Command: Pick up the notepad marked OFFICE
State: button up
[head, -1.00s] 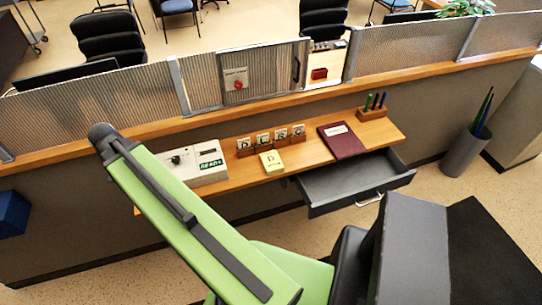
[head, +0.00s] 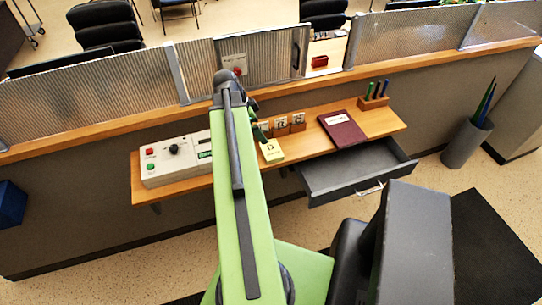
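A small pale yellow pad (head: 271,151) lies on the wooden shelf in the head view, just right of my arm. It has a dark mark on top, too small to read. A maroon book or folder (head: 342,130) with a white label lies further right on the shelf; its label is also unreadable. I cannot tell which one is marked OFFICE. My gripper (head: 259,129) is mostly hidden behind my green arm. Only a small dark and green part shows, above and left of the yellow pad, apparently not holding it. Its fingers cannot be made out.
A control box (head: 170,160) with buttons and a dial stands left on the shelf. Small marked cards (head: 298,121) stand behind the pad. A pen holder (head: 374,102) is at the right end. An open drawer (head: 350,178) juts out below. A ribbed glass partition (head: 400,43) stands behind.

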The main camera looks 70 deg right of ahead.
jog(key=b, duration=0.8)
send_over(271, 149)
jog(key=w+a, duration=0.2)
jog(key=f, duration=0.9)
jog(key=shift+s+d, duration=0.25)
jog(key=shift+s+p, duration=0.1)
jog(key=shift+p, duration=0.2)
jog(key=b+x, duration=0.4)
jog(key=shift+w+f, duration=0.25)
jog(key=shift+f, duration=0.1)
jog(key=shift+s+d+f+b, duration=0.1)
jog(key=shift+s+f+b, duration=0.1)
jog(key=shift+f+b, duration=0.3)
jog(key=shift+r, duration=0.35)
jog(key=shift+c, duration=0.4)
jog(key=c, duration=1.1)
